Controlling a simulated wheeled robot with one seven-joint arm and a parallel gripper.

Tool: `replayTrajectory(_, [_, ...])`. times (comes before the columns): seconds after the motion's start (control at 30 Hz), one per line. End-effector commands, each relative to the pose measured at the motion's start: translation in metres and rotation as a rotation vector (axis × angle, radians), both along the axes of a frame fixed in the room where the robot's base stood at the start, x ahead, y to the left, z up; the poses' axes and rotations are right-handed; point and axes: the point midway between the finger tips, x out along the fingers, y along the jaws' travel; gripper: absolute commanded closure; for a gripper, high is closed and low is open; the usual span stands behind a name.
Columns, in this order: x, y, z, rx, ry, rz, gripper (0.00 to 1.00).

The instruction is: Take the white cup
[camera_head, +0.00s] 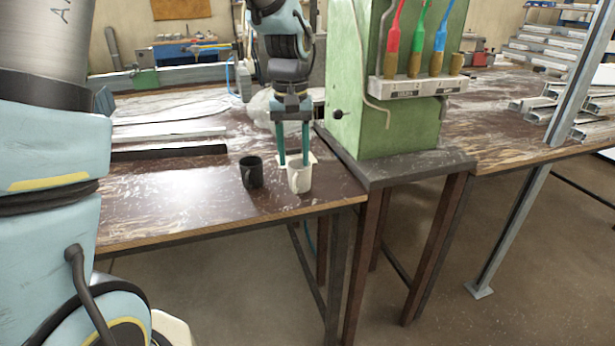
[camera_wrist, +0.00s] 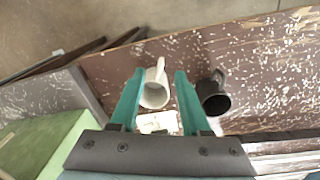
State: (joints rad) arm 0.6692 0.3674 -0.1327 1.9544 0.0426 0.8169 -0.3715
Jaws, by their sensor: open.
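The white cup (camera_head: 299,178) stands upright near the front right corner of the brown bench. In the wrist view the white cup (camera_wrist: 155,92) shows between the two teal fingers, with its handle pointing away from my gripper's base. My gripper (camera_head: 294,160) points down over the cup and is open. In the wrist view my gripper (camera_wrist: 153,88) has one finger on each side of the cup. I cannot tell whether either finger touches it. The cup's back side is partly hidden by the fingers in the head view.
A black cup (camera_head: 251,172) stands just left of the white cup; it is close to one finger in the wrist view (camera_wrist: 212,95). Metal profiles (camera_head: 170,133) lie to the left. The bench's front edge is close.

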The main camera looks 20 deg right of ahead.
Motion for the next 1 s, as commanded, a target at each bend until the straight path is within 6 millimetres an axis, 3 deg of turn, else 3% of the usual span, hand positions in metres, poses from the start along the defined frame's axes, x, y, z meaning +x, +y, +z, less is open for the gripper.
replayTrajectory(0.13, [-0.001,0.0,-0.025,0.003,0.004,0.0,0.53])
replayTrajectory(0.43, [0.001,0.0,-0.048,0.001,0.003,0.001,0.53])
replayTrajectory(0.7, [0.005,-0.002,-0.084,0.003,0.003,0.0,0.53])
replayTrajectory(1.0, [0.006,-0.002,-0.092,0.0,0.0,0.001,0.53])
